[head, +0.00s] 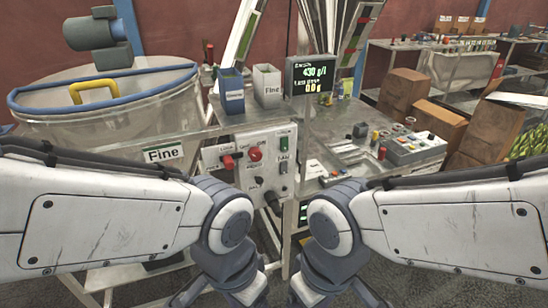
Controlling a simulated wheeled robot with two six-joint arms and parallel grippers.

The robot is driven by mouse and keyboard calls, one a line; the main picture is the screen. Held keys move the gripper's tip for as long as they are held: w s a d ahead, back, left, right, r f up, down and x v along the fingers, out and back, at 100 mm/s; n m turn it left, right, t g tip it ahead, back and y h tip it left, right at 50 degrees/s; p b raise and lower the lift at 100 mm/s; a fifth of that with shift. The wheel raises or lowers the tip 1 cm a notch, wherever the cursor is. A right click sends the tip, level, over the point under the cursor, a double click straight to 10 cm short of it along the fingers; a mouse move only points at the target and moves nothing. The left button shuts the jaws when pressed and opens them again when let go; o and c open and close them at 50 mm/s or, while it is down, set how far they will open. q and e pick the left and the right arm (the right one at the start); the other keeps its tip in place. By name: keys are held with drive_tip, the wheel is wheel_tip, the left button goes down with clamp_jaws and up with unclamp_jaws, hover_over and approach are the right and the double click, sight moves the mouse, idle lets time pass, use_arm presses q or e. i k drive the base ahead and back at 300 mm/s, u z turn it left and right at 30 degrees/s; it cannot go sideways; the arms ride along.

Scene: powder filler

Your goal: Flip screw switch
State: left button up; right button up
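A white control panel (250,163) is on the front of the machine, straight ahead beyond my grippers. It carries a red lever-like switch (230,160) at left, a round red button (255,154), a green switch (284,143) at upper right, and dark knobs below. The small labels are too blurred to tell which is the screw switch. My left gripper (216,297) and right gripper (338,297) are low in front, apart from the panel. Their fingers spread apart with nothing seen between them; the tips are cut off by the bottom edge.
A large clear hopper (100,125) with a blue rim and "Fine" label stands left. A display (310,74) shows green readings above the panel. A blue bin (231,92) and a white bin (267,86) sit behind. A button box (413,148) and cardboard boxes (437,122) are right.

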sight(284, 140)
drive_tip(key=k, duration=0.65)
drive_tip(key=z, duration=0.55)
drive_tip(key=i, duration=1.15)
drive_tip(key=u, duration=0.7)
